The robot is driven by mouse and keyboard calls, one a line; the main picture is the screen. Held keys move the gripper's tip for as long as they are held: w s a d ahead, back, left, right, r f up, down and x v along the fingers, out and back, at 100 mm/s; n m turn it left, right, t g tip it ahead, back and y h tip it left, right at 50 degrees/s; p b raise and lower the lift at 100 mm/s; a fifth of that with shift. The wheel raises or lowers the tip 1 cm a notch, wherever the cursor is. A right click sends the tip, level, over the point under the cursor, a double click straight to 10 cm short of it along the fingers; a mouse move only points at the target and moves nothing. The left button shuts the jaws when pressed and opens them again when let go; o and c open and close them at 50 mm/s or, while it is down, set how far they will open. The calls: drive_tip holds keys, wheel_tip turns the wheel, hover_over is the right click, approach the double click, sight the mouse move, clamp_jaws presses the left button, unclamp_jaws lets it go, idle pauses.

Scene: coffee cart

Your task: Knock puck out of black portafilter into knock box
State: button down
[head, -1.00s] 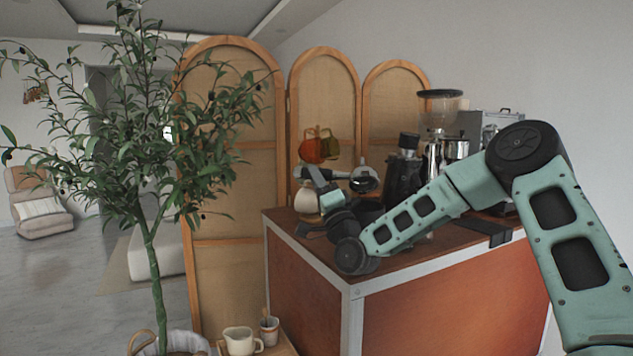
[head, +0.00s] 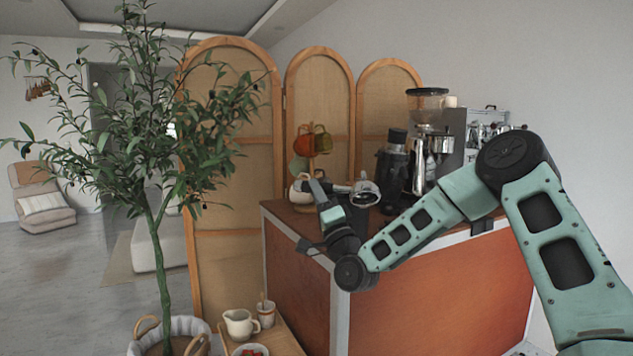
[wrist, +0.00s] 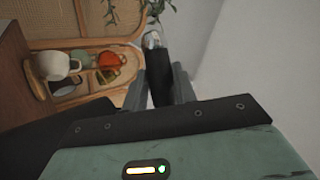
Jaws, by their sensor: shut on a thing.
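My gripper (head: 325,190) is shut on the dark handle of the portafilter, above the left end of the cart top. The portafilter's metal head (head: 366,192) sticks out to the right of the gripper in the head view and looks silvery. In the wrist view the black portafilter handle (wrist: 158,78) runs between my two fingers, with the metal head (wrist: 152,40) at its far end. I cannot tell whether a puck is in the basket. I cannot make out the knock box; my arm hides part of the cart top.
The cart (head: 435,270) has a black-and-silver grinder (head: 428,140) and a dark machine (head: 393,170) behind my arm. A white mug (head: 298,191) and a stand with coloured mugs (head: 312,142) are near the gripper. An olive tree (head: 150,190) stands left.

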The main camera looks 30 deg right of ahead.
drive_tip(key=s+f+h, duration=0.1)
drive_tip(key=s+f, duration=0.2)
drive_tip(key=f, duration=1)
drive_tip(key=s+f+m+h, duration=0.1)
drive_tip(key=s+f, duration=0.2)
drive_tip(key=f, duration=1)
drive_tip(key=shift+s+a+f, duration=0.15)
drive_tip(key=shift+s+a, duration=0.05)
drive_tip(key=shift+a, duration=0.25)
drive_tip(key=shift+r, duration=0.2)
